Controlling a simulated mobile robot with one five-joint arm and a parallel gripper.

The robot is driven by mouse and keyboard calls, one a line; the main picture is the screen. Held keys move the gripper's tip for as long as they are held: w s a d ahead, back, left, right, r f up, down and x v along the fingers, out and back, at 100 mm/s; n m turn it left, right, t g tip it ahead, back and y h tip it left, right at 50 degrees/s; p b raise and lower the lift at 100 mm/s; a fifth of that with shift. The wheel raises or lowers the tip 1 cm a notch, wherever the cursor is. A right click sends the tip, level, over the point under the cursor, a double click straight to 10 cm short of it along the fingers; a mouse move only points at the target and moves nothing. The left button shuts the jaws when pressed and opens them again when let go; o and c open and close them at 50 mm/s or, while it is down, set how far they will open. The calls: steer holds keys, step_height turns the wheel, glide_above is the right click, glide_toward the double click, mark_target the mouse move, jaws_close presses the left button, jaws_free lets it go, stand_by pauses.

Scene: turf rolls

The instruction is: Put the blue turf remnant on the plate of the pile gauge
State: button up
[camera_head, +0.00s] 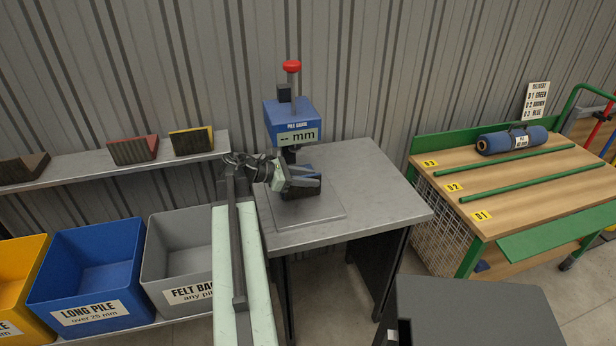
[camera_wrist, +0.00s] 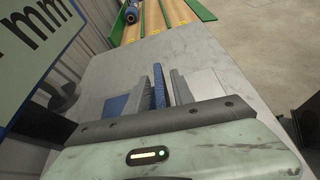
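The pile gauge (camera_head: 292,115) stands on the grey table against the wall, with a blue head, a red knob and a display reading "-- mm". A pale square plate (camera_head: 320,214) lies flat below it. My gripper (camera_head: 306,184) is low in front of the gauge column, over that plate. In the wrist view the blue turf remnant (camera_wrist: 159,86) shows as a narrow strip on edge between my fingers, which look closed on it. Whether its lower edge touches the plate is hidden. Another blue patch shows left of my fingers; I cannot tell what it is.
The grey table (camera_head: 385,205) is clear on its right. Left are a blue bin (camera_head: 85,270), a grey felt bin (camera_head: 180,250) and a shelf (camera_head: 100,168) with turf samples. Right is a wooden rack (camera_head: 545,175) with a blue roll (camera_head: 512,140). A dark box (camera_head: 475,310) stands in front.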

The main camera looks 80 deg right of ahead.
steer(key=shift+r, duration=0.25)
steer(key=p+v, duration=0.4)
steer(key=v, duration=0.8)
steer(key=shift+p, duration=0.4)
